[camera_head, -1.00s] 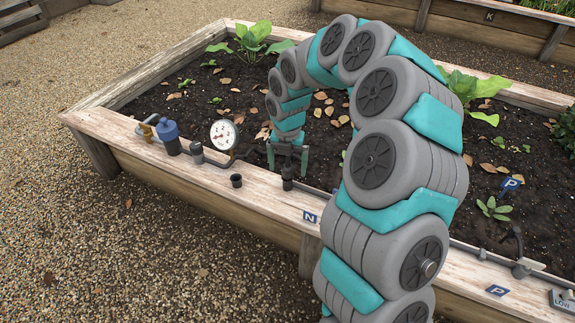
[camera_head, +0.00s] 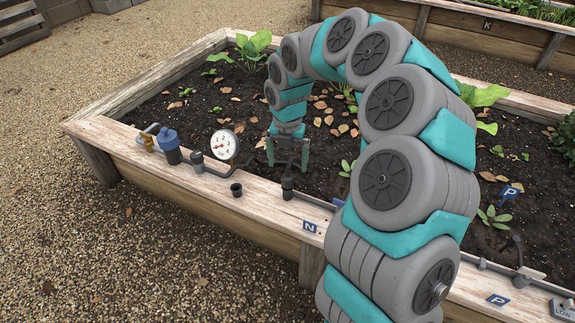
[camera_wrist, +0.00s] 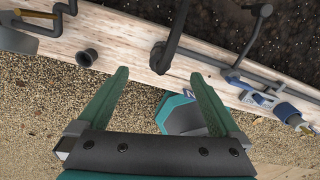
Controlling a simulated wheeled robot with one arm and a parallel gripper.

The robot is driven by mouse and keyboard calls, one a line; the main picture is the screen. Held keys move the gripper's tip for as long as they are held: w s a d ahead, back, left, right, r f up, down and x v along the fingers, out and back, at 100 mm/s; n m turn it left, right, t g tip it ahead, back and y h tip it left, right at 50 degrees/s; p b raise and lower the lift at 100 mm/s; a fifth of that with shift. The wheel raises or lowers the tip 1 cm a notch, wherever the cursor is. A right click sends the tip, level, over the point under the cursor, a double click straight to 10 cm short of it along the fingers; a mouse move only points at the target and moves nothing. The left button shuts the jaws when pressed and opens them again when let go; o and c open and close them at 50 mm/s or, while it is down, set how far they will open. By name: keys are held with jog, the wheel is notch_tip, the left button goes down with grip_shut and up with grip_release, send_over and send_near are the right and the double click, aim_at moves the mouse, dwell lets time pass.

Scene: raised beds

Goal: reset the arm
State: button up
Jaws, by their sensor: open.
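My grey and teal arm (camera_head: 390,185) arches up from the lower right and bends down over the soil. My gripper (camera_head: 288,165) hangs at its end above the bed, behind the wooden ledge and just beyond a dark upright fitting (camera_head: 287,183). In the wrist view the two green fingers of my gripper (camera_wrist: 158,85) are spread apart with nothing between them. The ledge (camera_wrist: 125,40) and a dark pipe (camera_wrist: 168,50) lie beyond the fingertips. Whether the fingers touch anything is not shown.
On the ledge (camera_head: 265,205) stand a blue filter body (camera_head: 169,145), a pressure gauge (camera_head: 224,144), and a small black cup (camera_head: 236,189). Leafy plants (camera_head: 246,48) grow in the soil. Gravel (camera_head: 110,250) in front is clear.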

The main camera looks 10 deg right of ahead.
jog(key=shift+r, duration=0.65)
jog(key=shift+s+r, duration=0.1)
jog(key=shift+s, duration=0.05)
jog(key=s+r+m, duration=0.4)
jog(key=s+m, duration=0.2)
jog(key=s, duration=0.1)
jog(key=s+r+m, duration=0.3)
jog(key=s+m, duration=0.2)
jog(key=s, duration=0.2)
jog(key=s+d+m+g, duration=0.1)
jog(key=s+d+m, duration=0.1)
jog(key=s+m, duration=1.7)
jog(key=s, duration=0.2)
jog(key=shift+s+d+g, duration=0.15)
jog(key=shift+s+g, duration=0.25)
jog(key=shift+s+f+m, duration=0.2)
jog(key=shift+s+m, duration=0.2)
jog(key=shift+m, duration=0.1)
jog(key=shift+c, duration=0.2)
